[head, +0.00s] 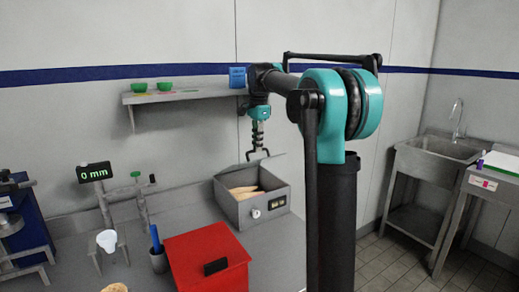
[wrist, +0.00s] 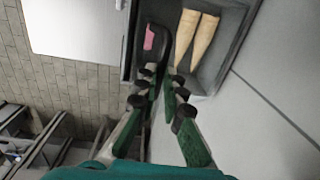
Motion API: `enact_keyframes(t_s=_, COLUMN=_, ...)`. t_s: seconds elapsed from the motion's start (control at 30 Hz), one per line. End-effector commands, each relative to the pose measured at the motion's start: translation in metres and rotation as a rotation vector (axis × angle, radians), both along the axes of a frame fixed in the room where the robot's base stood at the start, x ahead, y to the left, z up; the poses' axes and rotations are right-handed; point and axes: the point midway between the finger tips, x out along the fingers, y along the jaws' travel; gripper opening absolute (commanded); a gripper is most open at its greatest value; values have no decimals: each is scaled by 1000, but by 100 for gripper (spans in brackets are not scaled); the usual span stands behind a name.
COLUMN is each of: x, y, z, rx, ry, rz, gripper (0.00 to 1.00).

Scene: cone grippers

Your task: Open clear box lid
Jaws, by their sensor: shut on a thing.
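A grey box (head: 236,207) stands on the counter with long tan cones in it. The box also shows in the wrist view (wrist: 222,75), with two cones visible. Its clear lid (head: 270,163) looks like a faint pale panel, tilted up along the back of the box; its edges are hard to make out. My gripper (head: 258,153) is over the back of the box, at the lid. In the wrist view, my gripper (wrist: 163,82) has its green fingers close around a dark handle-like piece (wrist: 148,32). The fingertips partly hide the contact.
A red box (head: 208,250) with a black handle stands in front of the grey box. A shelf (head: 190,96) with green bowls (head: 139,87) and a blue block (head: 237,77) is on the wall above. A sink (head: 445,148) stands at right beyond open floor.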

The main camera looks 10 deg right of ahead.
Motion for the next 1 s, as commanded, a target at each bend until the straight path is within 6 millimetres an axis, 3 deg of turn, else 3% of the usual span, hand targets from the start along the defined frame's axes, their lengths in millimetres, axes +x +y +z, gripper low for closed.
enact_keyframes(t_s=0.03, x=8, y=4, z=-3, rx=8, ry=-16, rz=2, gripper=0)
enact_keyframes(t_s=0.37, x=8, y=6, z=-4, rx=9, ry=-17, rz=3, gripper=0)
enact_keyframes(t_s=0.4, x=8, y=6, z=-4, rx=10, ry=-16, rz=3, gripper=13)
enact_keyframes(t_s=0.57, x=8, y=5, z=-3, rx=9, ry=-17, rz=3, gripper=31)
enact_keyframes(t_s=1.0, x=6, y=4, z=-2, rx=7, ry=-14, rz=2, gripper=31)
